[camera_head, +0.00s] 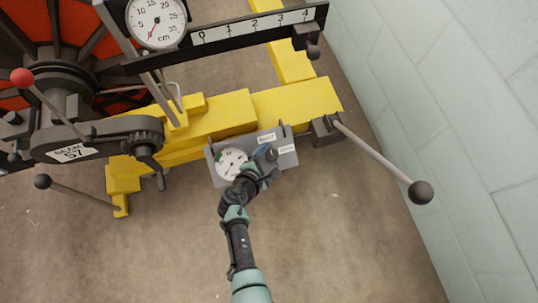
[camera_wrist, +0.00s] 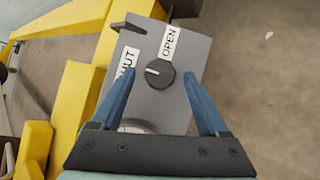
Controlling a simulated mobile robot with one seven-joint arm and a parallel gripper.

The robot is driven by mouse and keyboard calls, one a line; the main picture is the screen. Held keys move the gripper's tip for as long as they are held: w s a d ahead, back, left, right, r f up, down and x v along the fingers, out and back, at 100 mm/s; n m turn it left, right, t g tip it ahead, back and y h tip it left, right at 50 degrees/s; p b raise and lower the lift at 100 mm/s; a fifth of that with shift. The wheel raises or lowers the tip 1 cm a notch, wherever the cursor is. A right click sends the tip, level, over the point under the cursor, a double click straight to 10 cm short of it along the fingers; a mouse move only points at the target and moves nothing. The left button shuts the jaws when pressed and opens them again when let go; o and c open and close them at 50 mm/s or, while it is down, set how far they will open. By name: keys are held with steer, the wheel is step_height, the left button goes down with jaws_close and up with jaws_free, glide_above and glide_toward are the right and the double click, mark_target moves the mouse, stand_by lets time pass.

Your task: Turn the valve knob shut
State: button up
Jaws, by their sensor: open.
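The black round valve knob (camera_wrist: 159,75) sits on a grey panel (camera_wrist: 185,107) and shows between my fingers in the wrist view. Its white mark points left, to the side of the SHUT label (camera_wrist: 127,61), which the left finger partly covers. The OPEN label (camera_wrist: 170,42) is above the knob. My gripper (camera_wrist: 158,74) is open, with one blue finger on each side of the knob and a visible gap on both sides. In the head view my gripper (camera_head: 265,166) is at the panel (camera_head: 219,178), close to the knob (camera_head: 271,154).
A white gauge (camera_head: 231,162) is on the panel's left part. Yellow beams (camera_head: 220,118) run behind the panel. A lever with a black ball (camera_head: 420,192) sticks out at right, near a pale block wall (camera_head: 430,90). The floor in front is clear.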

steer(key=p+v, duration=0.6)
steer(key=v, duration=0.6)
steer(key=shift+s, duration=0.15)
steer(key=shift+a+r, duration=0.1)
